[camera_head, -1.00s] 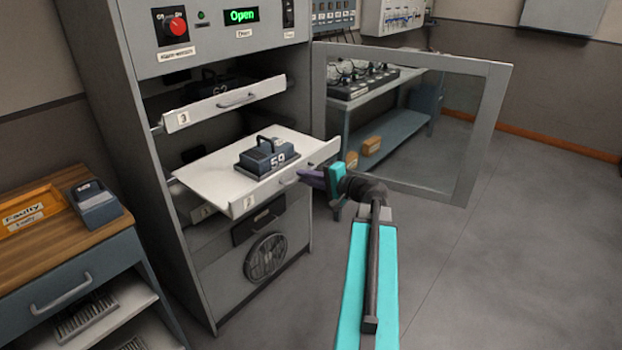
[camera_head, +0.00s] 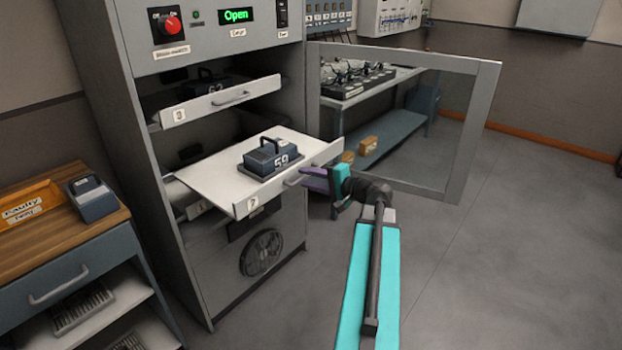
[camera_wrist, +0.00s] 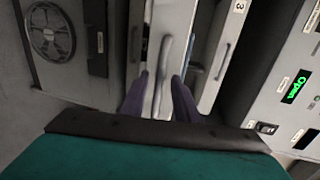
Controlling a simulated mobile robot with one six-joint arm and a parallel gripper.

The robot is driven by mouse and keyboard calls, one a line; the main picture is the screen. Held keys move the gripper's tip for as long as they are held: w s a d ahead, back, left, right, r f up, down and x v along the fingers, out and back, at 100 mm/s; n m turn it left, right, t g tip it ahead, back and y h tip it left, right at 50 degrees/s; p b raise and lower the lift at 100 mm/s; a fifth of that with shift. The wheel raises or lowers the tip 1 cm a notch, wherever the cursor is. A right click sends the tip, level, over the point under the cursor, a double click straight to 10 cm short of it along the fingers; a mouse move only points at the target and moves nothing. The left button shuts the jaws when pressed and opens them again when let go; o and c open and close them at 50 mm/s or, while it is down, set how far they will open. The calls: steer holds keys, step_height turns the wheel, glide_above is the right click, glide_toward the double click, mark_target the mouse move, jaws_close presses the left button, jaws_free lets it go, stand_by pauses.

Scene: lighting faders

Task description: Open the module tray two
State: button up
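Module tray two (camera_head: 215,185) is a white tray with a label reading 2, slid well out of the grey cabinet. A dark blue module marked 59 (camera_head: 268,158) sits on it. Its bar handle (camera_head: 296,180) is on the front face and shows upright in the wrist view (camera_wrist: 161,70). My gripper (camera_head: 308,179), with purple fingers, is at this handle. In the wrist view, the fingertips (camera_wrist: 160,76) stand apart on either side of the handle, with gaps visible; the gripper looks open. Contact with the handle cannot be made out.
Tray three (camera_head: 222,100), holding another module, is above, pulled out less. A glass-paned door (camera_head: 480,130) stands open at the right. A wooden-topped bench (camera_head: 60,232) is at the left. The display (camera_head: 236,16) reads Open. Floor at the right is clear.

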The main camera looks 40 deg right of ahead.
steer(key=shift+s+d, duration=0.1)
steer(key=shift+d, duration=0.05)
steer(key=b+v, duration=0.4)
steer(key=v, duration=0.9)
steer(key=shift+s, duration=0.25)
stand_by(0.4)
stand_by(0.4)
